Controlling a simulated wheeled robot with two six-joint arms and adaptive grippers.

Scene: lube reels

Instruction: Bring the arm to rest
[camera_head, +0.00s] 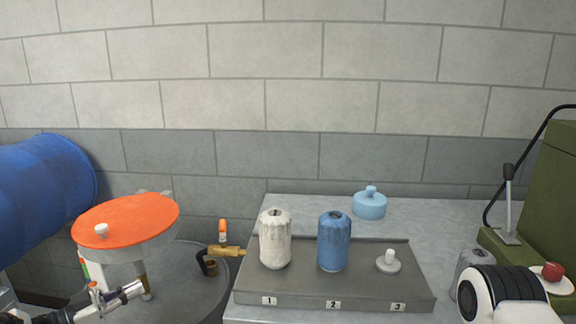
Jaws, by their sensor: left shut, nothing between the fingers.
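My left gripper (128,291) is low at the left, shut and empty. It is in front of the white body under the round orange disc (135,215), which has a small white knob on top. I cannot tell whether the gripper touches it. On the grey tray (318,300), a white reel (275,240) stands upright at mark 1 and a blue reel (334,242) at mark 2. At mark 3 is a bare pale peg on a round base (388,262). My right gripper is not in view; part of my right arm shows at the lower right.
A light blue lidded pot (370,204) stands on the grey bench (300,206) behind the tray. A grey reel-like object (473,268) is partly hidden by my right arm. A brass tap (226,251) sits near the drum top. A green machine (550,190) with a lever is at right; a blue barrel (45,195) at left.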

